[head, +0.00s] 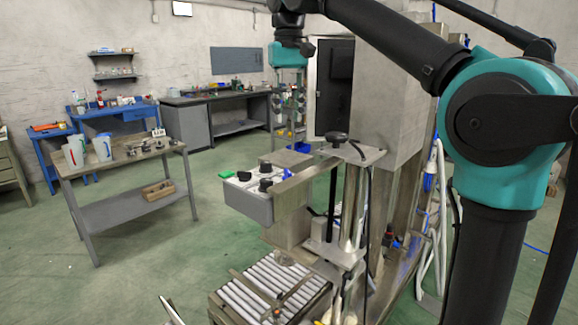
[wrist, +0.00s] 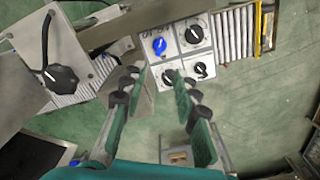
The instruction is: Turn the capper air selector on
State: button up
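A control box (head: 248,206) with a white top carries several selector knobs. In the wrist view its white panel (wrist: 181,56) shows a blue knob (wrist: 160,46) and three black knobs: upper right (wrist: 193,34), lower left (wrist: 170,77) and lower right (wrist: 201,70). The labels are too small to read, so I cannot tell which knob is the capper air selector. My gripper (wrist: 152,80) is open and empty, its fingers spread with the panel beyond the tips. The right finger partly covers the lower left knob. In the head view my gripper (head: 289,135) hangs pointing down behind the box.
A black hand knob (head: 335,138) on a metal bracket stands right of the box. A roller conveyor (head: 268,287) lies below. A steel column (head: 385,100) rises to the right. A workbench (head: 125,160) with jugs stands left. Green floor is clear between bench and machine.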

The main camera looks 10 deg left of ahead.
aim_at(288, 171)
notch_tip(288, 171, down, 15)
jog(key=shift+r, duration=0.1)
dwell(0.3)
jog(key=shift+c, duration=0.5)
grip_shut()
